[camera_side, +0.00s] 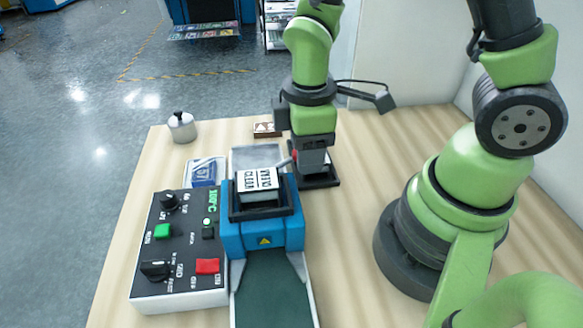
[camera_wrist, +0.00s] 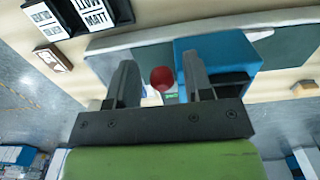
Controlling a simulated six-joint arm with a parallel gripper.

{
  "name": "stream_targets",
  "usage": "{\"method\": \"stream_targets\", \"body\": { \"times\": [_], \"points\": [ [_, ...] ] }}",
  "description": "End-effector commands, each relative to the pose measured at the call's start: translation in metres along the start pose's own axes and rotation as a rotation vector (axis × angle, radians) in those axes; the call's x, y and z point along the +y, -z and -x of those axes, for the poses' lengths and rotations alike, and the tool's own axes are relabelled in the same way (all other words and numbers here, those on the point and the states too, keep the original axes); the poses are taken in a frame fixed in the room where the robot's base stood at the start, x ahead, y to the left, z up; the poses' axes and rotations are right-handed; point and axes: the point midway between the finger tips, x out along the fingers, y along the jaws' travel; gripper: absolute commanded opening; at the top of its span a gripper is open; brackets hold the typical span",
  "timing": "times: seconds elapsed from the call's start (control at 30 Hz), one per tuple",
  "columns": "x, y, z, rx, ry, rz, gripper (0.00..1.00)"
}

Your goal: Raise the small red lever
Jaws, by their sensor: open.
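The small red lever's round knob (camera_wrist: 162,78) shows in the wrist view between the two fingers of my gripper (camera_wrist: 160,84), with a gap to each finger. In the side view a small red bit of the knob (camera_side: 295,155) shows at the left of my gripper (camera_side: 310,166), by the right rear of the blue laminating machine (camera_side: 265,235). The blue machine also shows behind the fingers in the wrist view (camera_wrist: 222,50). My gripper is open and points down. The lever's lower end is mostly hidden in both views.
A black control panel (camera_side: 180,245) with knobs and buttons stands left of the machine. A black tray (camera_side: 330,180) with a labelled block lies beside my gripper. The table's right side holds my base.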

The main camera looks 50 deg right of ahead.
Motion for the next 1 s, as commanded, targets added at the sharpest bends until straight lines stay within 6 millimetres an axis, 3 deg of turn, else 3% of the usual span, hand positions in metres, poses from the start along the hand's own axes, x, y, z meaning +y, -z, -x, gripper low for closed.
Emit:
{"method": "stream_targets", "body": {
  "times": [0.7, 1.0],
  "points": [
    [0.000, 0.001, 0.055, 0.003, -0.002, 0.001, 0.47],
    [0.000, 0.000, 0.060, 0.000, 0.000, 0.001, 0.47]
  ]
}}
